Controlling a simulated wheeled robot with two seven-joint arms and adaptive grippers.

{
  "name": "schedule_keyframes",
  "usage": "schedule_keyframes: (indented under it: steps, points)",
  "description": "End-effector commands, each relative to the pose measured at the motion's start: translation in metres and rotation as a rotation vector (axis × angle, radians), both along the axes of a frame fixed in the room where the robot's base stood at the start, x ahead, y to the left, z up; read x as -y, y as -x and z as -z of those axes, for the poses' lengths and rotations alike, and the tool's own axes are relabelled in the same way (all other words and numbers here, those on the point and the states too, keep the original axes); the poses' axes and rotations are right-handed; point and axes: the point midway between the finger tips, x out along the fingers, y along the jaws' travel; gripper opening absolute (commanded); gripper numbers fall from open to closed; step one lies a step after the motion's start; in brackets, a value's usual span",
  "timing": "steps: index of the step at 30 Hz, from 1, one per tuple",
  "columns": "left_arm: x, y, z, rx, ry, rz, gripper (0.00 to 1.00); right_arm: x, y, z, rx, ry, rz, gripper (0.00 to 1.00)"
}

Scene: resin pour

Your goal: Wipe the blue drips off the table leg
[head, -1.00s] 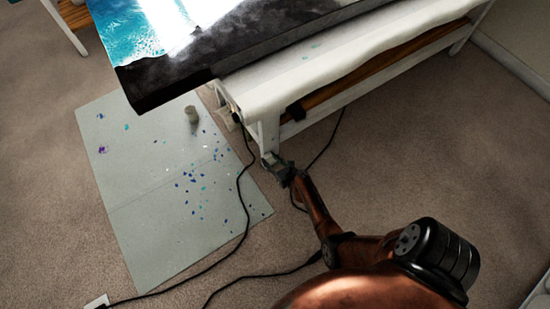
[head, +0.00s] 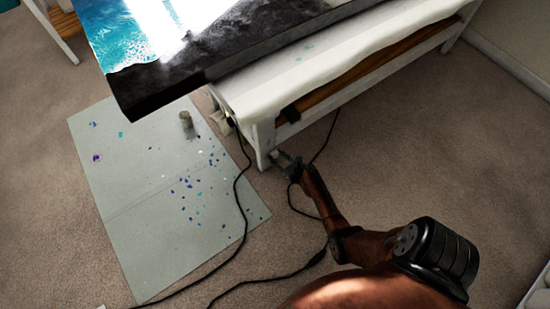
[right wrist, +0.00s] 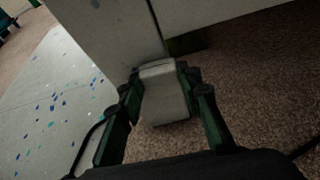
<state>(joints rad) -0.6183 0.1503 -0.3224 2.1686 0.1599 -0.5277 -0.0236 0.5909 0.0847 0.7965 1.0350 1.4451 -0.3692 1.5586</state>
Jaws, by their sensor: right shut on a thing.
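The white table leg (head: 263,146) stands under the near end of the white bench-like table (head: 290,82). It also fills the upper left of the right wrist view (right wrist: 105,35), with a small blue mark near the top edge. My right gripper (head: 281,157) is low beside the leg, on its right. In the right wrist view its fingers (right wrist: 160,85) are shut on a pale grey pad (right wrist: 165,98). The pad looks very close to the leg; I cannot tell whether it touches. My left gripper is not in view.
A grey sheet (head: 150,240) with blue and purple flecks lies on the carpet, with a small cup (head: 187,120) on it. Black cables (head: 238,205) run across the floor near the leg. A dark-edged slab with a blue and white top (head: 170,80) overhangs it.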

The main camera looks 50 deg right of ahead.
Motion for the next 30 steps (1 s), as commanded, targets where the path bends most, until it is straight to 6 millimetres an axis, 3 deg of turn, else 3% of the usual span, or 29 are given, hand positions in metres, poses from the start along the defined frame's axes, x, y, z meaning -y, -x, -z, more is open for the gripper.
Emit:
schedule_keyframes:
  steps: [10, 19, 28, 30]
  points:
    - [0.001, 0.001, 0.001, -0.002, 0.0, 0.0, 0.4, 0.002, -0.004, -0.001, 0.002, -0.001, 0.0, 0.13]
    - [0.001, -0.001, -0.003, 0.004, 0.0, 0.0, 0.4, -0.023, -0.01, -0.003, 0.006, -0.004, -0.004, 0.13]
    - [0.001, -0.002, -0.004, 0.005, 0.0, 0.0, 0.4, -0.034, -0.012, -0.003, 0.005, -0.003, -0.004, 0.13]
    - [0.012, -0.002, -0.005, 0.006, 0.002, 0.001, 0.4, -0.039, -0.013, -0.003, 0.006, -0.004, -0.004, 0.13]
